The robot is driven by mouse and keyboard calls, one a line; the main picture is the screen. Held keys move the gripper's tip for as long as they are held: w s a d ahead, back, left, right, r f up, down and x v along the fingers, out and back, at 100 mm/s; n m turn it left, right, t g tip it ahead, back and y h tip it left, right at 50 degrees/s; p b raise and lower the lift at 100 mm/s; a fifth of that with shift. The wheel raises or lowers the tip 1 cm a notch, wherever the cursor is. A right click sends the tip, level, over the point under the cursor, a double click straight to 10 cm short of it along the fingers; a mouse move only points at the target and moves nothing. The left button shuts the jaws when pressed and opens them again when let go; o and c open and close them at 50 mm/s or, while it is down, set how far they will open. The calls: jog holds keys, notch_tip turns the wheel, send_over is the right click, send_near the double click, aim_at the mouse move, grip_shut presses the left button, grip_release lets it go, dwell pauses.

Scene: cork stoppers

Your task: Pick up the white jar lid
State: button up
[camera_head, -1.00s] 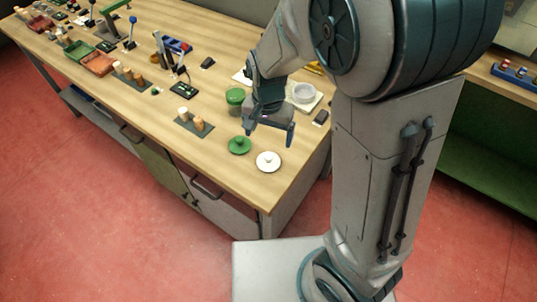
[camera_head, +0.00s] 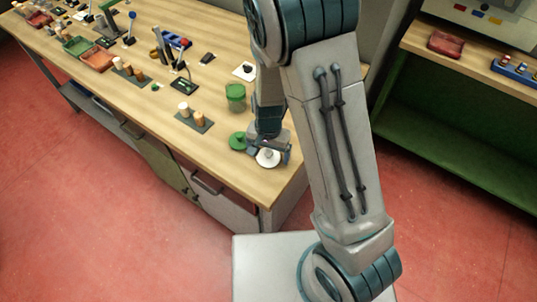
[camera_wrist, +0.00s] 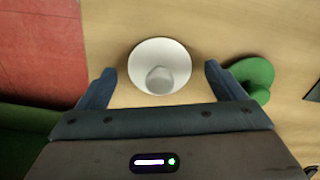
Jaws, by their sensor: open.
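The white jar lid (camera_head: 267,158) lies on the wooden table near its front right corner, partly covered by my gripper in the head view. In the wrist view the white lid (camera_wrist: 148,58) is a round disc with a pale knob. My gripper (camera_head: 268,152) is low over the table at the lid. In the wrist view the fingers of my gripper (camera_wrist: 158,72) are spread wide and empty, one to each side of the lid. I see a gap between each finger and the lid's rim. Whether the fingertips touch the table is unclear.
A green lid (camera_head: 238,141) lies just left of the white one; in the wrist view the green lid (camera_wrist: 250,76) is close beside the right finger. A green-topped jar (camera_head: 236,97) stands behind. A dark pad with cork stoppers (camera_head: 195,120) is farther left. The table edge is near.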

jog(key=shift+f, duration=0.4)
jog(key=c, duration=1.1)
jog(key=shift+r, duration=0.15)
